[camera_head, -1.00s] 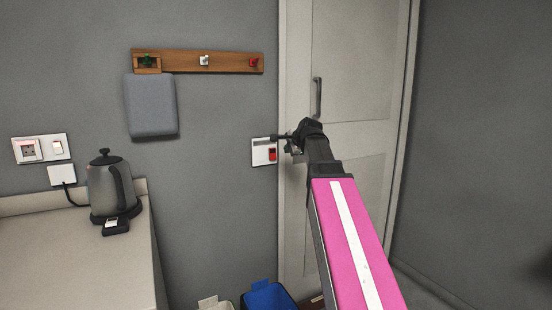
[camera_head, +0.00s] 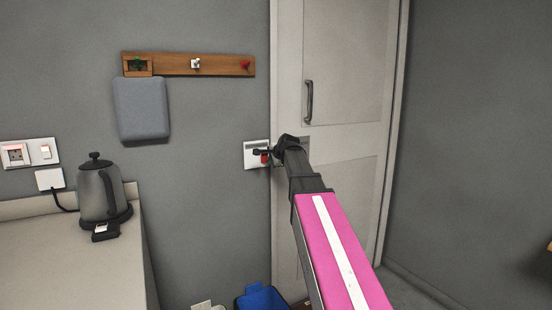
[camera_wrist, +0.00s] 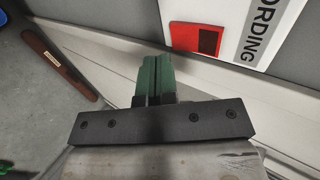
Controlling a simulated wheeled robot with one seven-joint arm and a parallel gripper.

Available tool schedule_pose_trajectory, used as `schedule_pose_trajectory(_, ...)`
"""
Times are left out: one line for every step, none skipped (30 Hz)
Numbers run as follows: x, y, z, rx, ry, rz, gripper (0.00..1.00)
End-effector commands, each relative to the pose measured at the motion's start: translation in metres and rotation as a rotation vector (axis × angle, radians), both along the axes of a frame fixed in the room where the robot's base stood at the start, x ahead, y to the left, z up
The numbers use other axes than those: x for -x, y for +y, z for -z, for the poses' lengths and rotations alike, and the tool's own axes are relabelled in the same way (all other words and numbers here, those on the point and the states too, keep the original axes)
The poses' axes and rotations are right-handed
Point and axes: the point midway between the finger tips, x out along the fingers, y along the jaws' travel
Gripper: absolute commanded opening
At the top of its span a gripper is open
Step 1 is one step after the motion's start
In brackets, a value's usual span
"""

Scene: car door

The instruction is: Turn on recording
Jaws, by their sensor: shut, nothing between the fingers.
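A white wall panel (camera_head: 252,163) with a red switch (camera_head: 265,159) is on the grey wall just left of the door. In the wrist view the panel (camera_wrist: 225,15) shows the letters "ORDING", and its red switch (camera_wrist: 195,38) has a darker part at its right end. My gripper (camera_head: 258,153) is in front of the panel and overlaps it in the head view. In the wrist view my gripper (camera_wrist: 155,62) has its two green fingers together and empty. The fingertips are below and left of the switch and look apart from it.
The door (camera_head: 345,150) with a dark handle (camera_head: 309,101) stands right of the panel. A counter (camera_head: 70,260) with a kettle (camera_head: 100,190) is at left. A hook rail (camera_head: 218,65) is above. A blue bin (camera_head: 263,298) is on the floor below.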

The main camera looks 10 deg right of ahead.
Motion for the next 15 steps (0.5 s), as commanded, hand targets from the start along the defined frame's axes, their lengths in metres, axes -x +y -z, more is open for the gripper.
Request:
schedule_pose_trajectory(-0.011,0.003,0.000,0.000,0.001,-0.001,0.00)
schedule_pose_trajectory(-0.015,0.004,0.000,0.000,0.001,-0.001,0.00)
schedule_pose_trajectory(-0.020,0.006,0.001,0.000,0.001,-0.001,0.00)
schedule_pose_trajectory(-0.023,0.007,0.001,0.000,0.001,-0.001,0.00)
schedule_pose_trajectory(-0.026,0.008,0.002,0.000,0.001,0.000,0.00)
schedule_pose_trajectory(-0.029,0.009,0.002,0.000,0.000,0.000,0.00)
schedule_pose_trajectory(-0.031,0.010,0.002,0.000,0.000,0.000,0.00)
schedule_pose_trajectory(-0.033,0.010,0.003,0.000,0.000,0.000,0.00)
schedule_pose_trajectory(-0.034,0.011,0.003,0.000,0.000,0.000,0.00)
schedule_pose_trajectory(-0.035,0.011,0.003,0.000,0.000,0.000,0.00)
schedule_pose_trajectory(-0.036,0.012,0.003,0.000,0.000,0.000,0.00)
schedule_pose_trajectory(-0.036,0.012,0.003,0.000,0.000,0.000,0.00)
schedule_pose_trajectory(-0.036,0.012,0.003,0.000,0.000,0.000,0.00)
schedule_pose_trajectory(-0.036,0.012,0.003,0.000,0.000,0.000,0.00)
schedule_pose_trajectory(-0.036,0.012,0.004,0.000,0.000,0.000,0.00)
